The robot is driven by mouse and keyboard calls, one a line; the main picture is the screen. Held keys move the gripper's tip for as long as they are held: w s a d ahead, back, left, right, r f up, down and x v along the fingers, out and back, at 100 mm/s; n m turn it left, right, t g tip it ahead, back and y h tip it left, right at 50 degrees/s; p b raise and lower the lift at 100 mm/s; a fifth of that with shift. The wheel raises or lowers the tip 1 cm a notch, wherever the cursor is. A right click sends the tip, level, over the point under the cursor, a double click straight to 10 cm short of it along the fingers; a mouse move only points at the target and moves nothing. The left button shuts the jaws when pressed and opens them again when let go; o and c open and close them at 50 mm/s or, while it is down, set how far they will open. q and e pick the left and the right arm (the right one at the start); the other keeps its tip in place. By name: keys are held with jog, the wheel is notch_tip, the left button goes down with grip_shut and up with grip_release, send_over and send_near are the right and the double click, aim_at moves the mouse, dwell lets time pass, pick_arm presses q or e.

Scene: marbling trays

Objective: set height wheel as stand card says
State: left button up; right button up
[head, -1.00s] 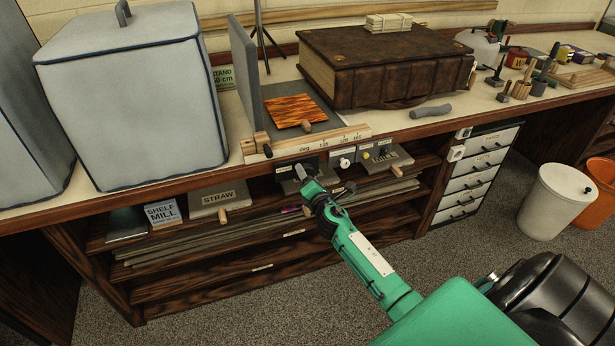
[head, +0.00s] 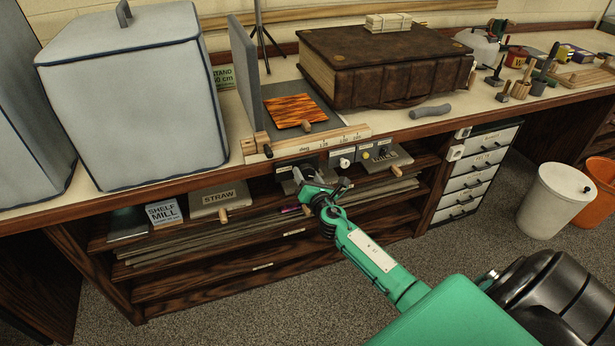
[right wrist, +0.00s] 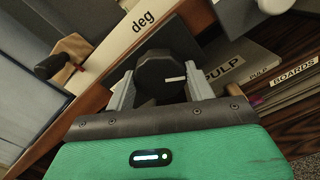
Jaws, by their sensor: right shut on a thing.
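A green card (head: 227,77) stands at the back of the bench, partly hidden by a grey covered box. It reads "STAND" and what looks like "50 cm"; its left side is covered. My right gripper (head: 321,184) is at the bench's front edge, below the scale. In the right wrist view its two grey fingers are shut on a dark many-sided wheel (right wrist: 166,76). A short white mark on the wheel points to the right. In the head view the gripper mostly hides the wheel. My left gripper is out of view.
A wooden scale marked "deg" (head: 349,136) runs along the bench edge above the gripper. A white knob (head: 344,163) is on the panel just right. A "STRAW" board (head: 219,198) lies on the shelf. A large brown book (head: 385,65) lies behind.

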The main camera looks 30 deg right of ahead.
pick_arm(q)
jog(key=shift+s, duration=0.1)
pick_arm(e)
jog(key=o, duration=1)
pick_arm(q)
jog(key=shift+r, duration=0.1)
pick_arm(e)
jog(key=shift+s, duration=0.15)
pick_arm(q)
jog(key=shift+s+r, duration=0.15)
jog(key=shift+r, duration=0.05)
pick_arm(e)
jog(key=shift+v, duration=6.8)
jog(key=shift+f, duration=0.1)
